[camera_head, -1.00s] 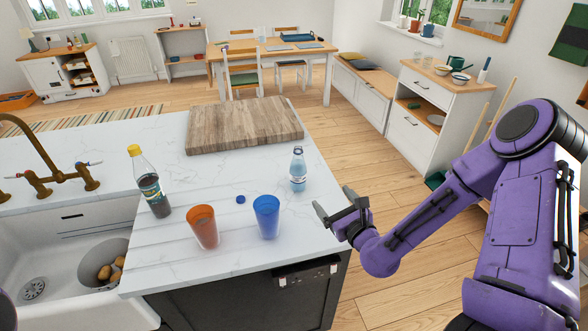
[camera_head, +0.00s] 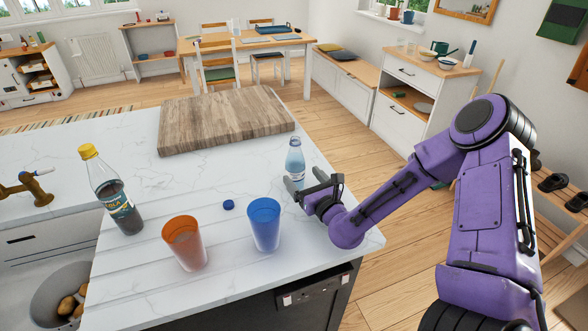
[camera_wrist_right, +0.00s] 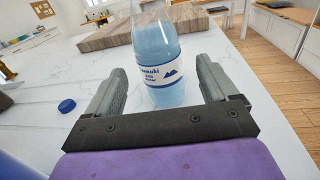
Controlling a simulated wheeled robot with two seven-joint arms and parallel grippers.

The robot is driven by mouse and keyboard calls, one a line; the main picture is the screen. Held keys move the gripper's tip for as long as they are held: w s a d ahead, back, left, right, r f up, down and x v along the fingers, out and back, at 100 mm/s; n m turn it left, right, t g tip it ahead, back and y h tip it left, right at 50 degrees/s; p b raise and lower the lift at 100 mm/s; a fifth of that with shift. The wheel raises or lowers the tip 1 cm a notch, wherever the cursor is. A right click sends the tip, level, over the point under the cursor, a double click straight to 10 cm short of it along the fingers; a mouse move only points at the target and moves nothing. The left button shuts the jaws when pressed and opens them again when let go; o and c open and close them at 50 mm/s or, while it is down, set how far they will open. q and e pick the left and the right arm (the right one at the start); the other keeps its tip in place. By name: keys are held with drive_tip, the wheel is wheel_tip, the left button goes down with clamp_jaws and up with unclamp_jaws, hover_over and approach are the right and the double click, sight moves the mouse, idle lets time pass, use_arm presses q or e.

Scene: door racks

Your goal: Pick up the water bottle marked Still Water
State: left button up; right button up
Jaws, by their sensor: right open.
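The water bottle (camera_head: 295,163) is clear with pale blue water and a white and blue label. It stands upright on the white marble counter (camera_head: 150,285). My right gripper (camera_head: 304,184) is open, close to the bottle on its near right side. In the right wrist view the bottle (camera_wrist_right: 158,65) stands between the two open fingers (camera_wrist_right: 160,88), with gaps on both sides. Its label shows a mountain mark, but the small print is too blurred to read surely. My left gripper does not show.
A blue cup (camera_head: 264,226) and an orange cup (camera_head: 184,243) stand left of the gripper. A blue cap (camera_head: 228,205) lies behind them. A cola bottle (camera_head: 110,193) with a yellow cap stands further left. A wooden board (camera_head: 226,120) lies behind. The counter's right edge is near.

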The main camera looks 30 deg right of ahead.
sight(300, 175)
drive_tip(key=shift+w, duration=0.35)
drive_tip(key=w, duration=0.1)
drive_tip(key=w+p, duration=0.1)
drive_tip(key=w, duration=0.1)
drive_tip(key=w+f, duration=0.1)
drive_tip(key=w, duration=0.1)
drive_tip(key=shift+d+p, duration=0.25)
drive_tip(key=shift+p, duration=0.05)
drive_tip(key=shift+s+r, duration=0.1)
drive_tip(key=shift+s, duration=0.1)
drive_tip(key=shift+c, duration=1.2)
drive_tip(key=c, duration=1)
drive_tip(key=shift+r, duration=0.15)
drive_tip(key=shift+c, duration=0.2)
